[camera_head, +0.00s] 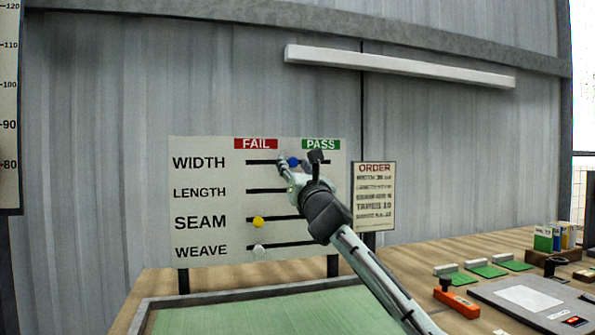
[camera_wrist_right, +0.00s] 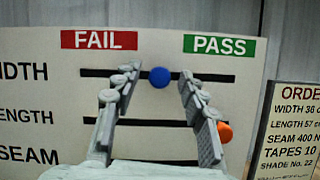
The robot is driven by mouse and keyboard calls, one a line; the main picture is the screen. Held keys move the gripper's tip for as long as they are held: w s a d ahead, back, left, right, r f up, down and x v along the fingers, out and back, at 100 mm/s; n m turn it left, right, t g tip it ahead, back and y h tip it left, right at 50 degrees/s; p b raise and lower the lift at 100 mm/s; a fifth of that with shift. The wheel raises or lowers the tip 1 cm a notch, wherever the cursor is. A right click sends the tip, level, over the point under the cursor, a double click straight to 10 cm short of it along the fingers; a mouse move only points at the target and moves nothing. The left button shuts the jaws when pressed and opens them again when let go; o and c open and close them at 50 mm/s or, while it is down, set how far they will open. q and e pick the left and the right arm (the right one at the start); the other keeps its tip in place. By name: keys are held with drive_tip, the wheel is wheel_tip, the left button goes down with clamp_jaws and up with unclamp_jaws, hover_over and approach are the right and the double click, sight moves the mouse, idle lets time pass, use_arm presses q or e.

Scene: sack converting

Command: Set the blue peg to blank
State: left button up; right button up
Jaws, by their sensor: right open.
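The blue peg (camera_head: 293,162) sits in the WIDTH slot of the white board (camera_head: 210,150), about midway between the red FAIL label (camera_head: 256,144) and the green PASS label (camera_head: 321,144). It also shows in the right wrist view (camera_wrist_right: 159,77). My right gripper (camera_head: 300,161) is open at the board, with one finger on each side of the blue peg in the wrist view (camera_wrist_right: 159,90). There are gaps between the peg and both fingers; whether the tips reach its depth I cannot tell. My left gripper is not in view.
An orange peg (camera_wrist_right: 225,132) is near the PASS end of LENGTH, beside the right finger. A yellow peg (camera_head: 258,222) and a white peg (camera_head: 259,251) sit toward FAIL on SEAM and WEAVE. The ORDER sign (camera_head: 374,196) stands right of the board.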

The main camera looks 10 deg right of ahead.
drive_tip(key=v, duration=1.2)
drive_tip(key=shift+f, duration=0.1)
